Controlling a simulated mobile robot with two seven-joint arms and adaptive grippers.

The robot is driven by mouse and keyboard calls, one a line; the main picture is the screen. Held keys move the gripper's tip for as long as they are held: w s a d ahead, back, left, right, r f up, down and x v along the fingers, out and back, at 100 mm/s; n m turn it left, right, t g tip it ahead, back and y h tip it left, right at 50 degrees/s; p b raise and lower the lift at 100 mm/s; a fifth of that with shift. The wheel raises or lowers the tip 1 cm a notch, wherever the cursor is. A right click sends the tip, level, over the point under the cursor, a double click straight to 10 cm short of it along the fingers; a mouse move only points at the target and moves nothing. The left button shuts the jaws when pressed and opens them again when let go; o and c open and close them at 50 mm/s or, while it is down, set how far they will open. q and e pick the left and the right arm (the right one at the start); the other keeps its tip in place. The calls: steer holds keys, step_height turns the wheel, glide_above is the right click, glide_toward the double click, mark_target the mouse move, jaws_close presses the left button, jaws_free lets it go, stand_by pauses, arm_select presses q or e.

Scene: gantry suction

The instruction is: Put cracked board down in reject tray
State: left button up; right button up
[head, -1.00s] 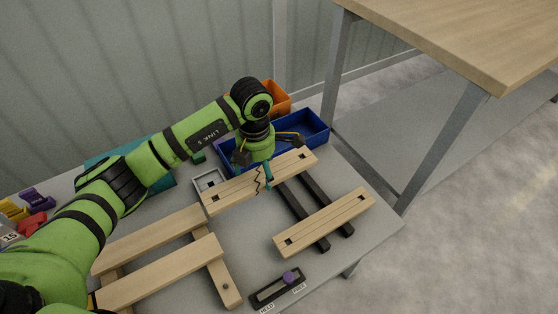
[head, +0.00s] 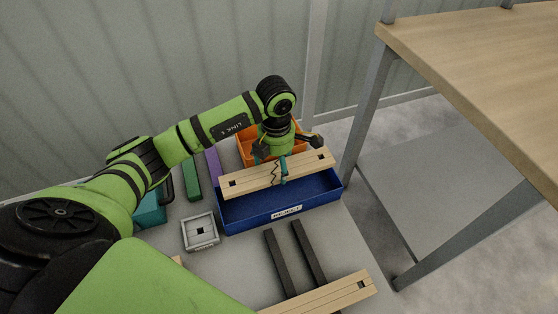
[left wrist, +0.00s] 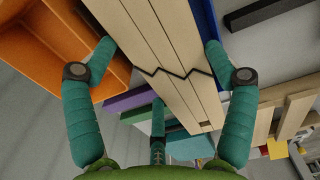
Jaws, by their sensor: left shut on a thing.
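The cracked board (head: 245,181) is a pale wooden plank with a dark zigzag crack across its middle and a dark square hole near each end. My left gripper (head: 281,165) is shut on it near the crack. In the left wrist view the board (left wrist: 165,40) lies between the teal fingers (left wrist: 160,75). The reject tray (head: 262,222) is a blue open box with a white label on its front wall. The board is over the tray, lengthwise along it; I cannot tell whether they touch. My right gripper is not in view.
An orange bin (head: 243,150) stands behind the tray. A small grey square fixture (head: 200,232) is left of it. Two black rails (head: 278,262) and another wooden board (head: 335,292) lie in front. A wooden-topped table (head: 480,60) stands at the right.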

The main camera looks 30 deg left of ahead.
mark_target(277, 165)
arm_select(q)
step_height(277, 165, down, 4)
steer(key=b, duration=0.3)
steer(key=shift+w+r, duration=0.1)
steer(key=shift+r, duration=0.15)
steer(key=shift+f+b, duration=0.85)
steer(key=shift+f, duration=0.3)
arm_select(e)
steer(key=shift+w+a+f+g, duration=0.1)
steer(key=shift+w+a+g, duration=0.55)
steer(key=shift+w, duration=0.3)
arm_select(q)
steer(key=shift+f, duration=0.1)
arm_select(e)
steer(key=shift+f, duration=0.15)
arm_select(q)
steer(key=shift+f+b, duration=0.75)
steer(key=shift+f, duration=0.1)
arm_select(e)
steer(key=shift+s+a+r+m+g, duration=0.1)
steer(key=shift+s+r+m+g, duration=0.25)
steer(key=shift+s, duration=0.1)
